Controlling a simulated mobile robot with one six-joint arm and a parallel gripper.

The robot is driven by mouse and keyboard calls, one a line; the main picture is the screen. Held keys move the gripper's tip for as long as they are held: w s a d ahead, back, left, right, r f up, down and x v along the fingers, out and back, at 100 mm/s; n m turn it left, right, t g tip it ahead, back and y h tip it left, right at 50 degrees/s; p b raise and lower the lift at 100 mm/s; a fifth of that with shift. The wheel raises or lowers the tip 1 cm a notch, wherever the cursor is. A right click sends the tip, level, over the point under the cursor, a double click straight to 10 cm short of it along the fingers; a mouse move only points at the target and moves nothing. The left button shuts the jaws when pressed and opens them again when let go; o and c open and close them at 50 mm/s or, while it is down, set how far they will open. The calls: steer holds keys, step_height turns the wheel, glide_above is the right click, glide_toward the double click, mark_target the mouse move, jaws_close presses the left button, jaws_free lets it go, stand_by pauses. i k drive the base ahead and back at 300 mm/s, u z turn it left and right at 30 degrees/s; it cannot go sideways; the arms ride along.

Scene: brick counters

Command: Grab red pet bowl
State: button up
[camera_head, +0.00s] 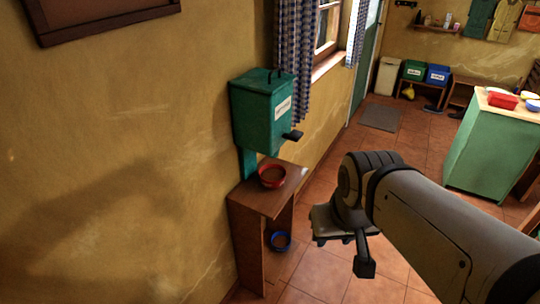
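The red pet bowl (272,177) sits upright on the top of a small brown wooden stand (250,201) against the yellow wall. It looks to have something brown inside. My gripper (345,245) is to the right of the stand, apart from the bowl and nearer to me. Its fingers point down and to the left. The gap between the fingers is not clear, so I cannot tell whether it is open. Nothing is seen held in it.
A green dispenser (262,112) with a dark spout hangs just above and behind the bowl. A blue bowl (281,241) sits on the stand's lower shelf. A green counter (490,150) with a red container (502,100) stands at right. The tiled floor between is free.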

mark_target(272, 177)
steer(key=i, duration=0.9)
